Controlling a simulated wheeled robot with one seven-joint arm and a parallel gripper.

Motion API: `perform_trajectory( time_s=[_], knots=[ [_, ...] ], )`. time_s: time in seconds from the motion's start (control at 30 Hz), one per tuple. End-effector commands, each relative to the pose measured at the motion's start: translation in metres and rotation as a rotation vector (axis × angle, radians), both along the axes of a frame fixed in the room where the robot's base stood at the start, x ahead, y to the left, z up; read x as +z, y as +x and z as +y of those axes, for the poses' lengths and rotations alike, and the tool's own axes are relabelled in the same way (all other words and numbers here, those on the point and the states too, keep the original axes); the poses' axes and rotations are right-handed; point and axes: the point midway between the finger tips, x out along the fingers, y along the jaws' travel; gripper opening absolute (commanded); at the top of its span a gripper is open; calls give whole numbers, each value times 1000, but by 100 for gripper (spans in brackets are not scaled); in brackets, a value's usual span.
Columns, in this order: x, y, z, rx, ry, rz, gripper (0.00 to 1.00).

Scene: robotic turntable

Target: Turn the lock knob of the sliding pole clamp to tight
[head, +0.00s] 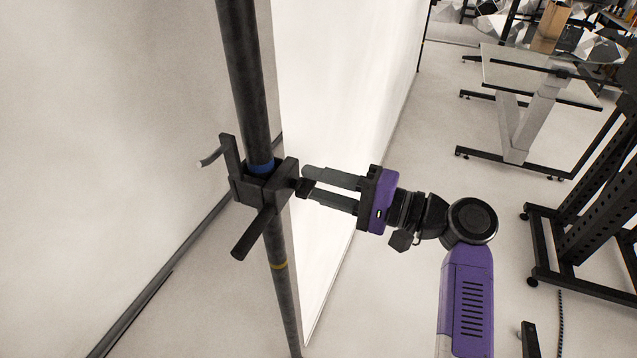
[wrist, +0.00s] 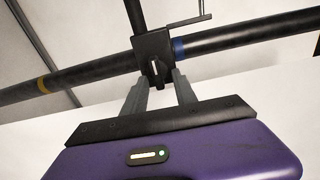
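The sliding pole clamp (head: 262,188) is a black block around the dark pole (head: 247,85). Its small dark lock knob (head: 303,187) sticks out of the side facing my gripper. In the wrist view the knob (wrist: 155,68) shows a pale mark on the face of the clamp block (wrist: 153,45). My gripper (head: 307,182) is open, with its two grey fingers apart and their tips at the knob. In the wrist view the fingertips (wrist: 160,76) lie either side of the knob; I cannot tell whether they touch it.
A blue ring (head: 261,165) sits at the clamp and a yellow ring (head: 279,266) lower on the pole. A black bar handle (head: 253,235) and a thin crank (head: 211,157) stick out of the clamp. A pale wall panel (head: 335,95) stands behind. A table (head: 535,75) is far right.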

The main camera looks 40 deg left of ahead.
Motion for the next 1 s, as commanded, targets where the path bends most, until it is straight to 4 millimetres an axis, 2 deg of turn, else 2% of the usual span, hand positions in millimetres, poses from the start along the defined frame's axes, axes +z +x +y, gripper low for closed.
perform_trajectory(
  time_s=[0.17, 0.4, 0.6, 1.0],
  knots=[
    [-2, 3, -10, -2, 0, -1, 34],
    [-3, 12, -48, -3, 1, -2, 34],
    [-2, 17, -71, -2, 0, -1, 34],
    [0, 18, -76, -1, 0, 0, 34]
  ],
)
